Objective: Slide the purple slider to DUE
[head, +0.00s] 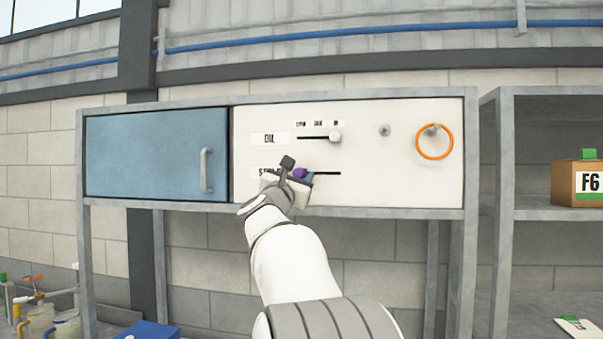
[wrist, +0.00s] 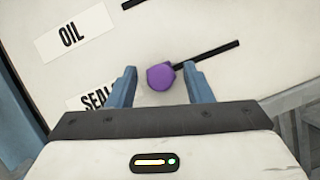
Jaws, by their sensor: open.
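The purple slider (head: 300,173) sits toward the left part of the lower slot (head: 328,173) on the white panel (head: 390,180), in the row whose label is partly hidden in the head view. In the wrist view the label reads SEAL (wrist: 95,98), cut off by my gripper. My gripper (wrist: 160,82) is open, with the purple slider (wrist: 160,76) between its blue fingertips; I cannot tell whether either finger touches it. The slot (wrist: 208,54) runs up and right from the slider. Small column labels (head: 318,123) stand above the upper slot, too small to read surely.
A white slider (head: 336,136) sits at the right of the upper slot, beside the OIL label (head: 269,139). An orange ring (head: 435,142) hangs on a peg at right, near a bare peg (head: 384,131). A blue door (head: 150,155) with a handle is at left.

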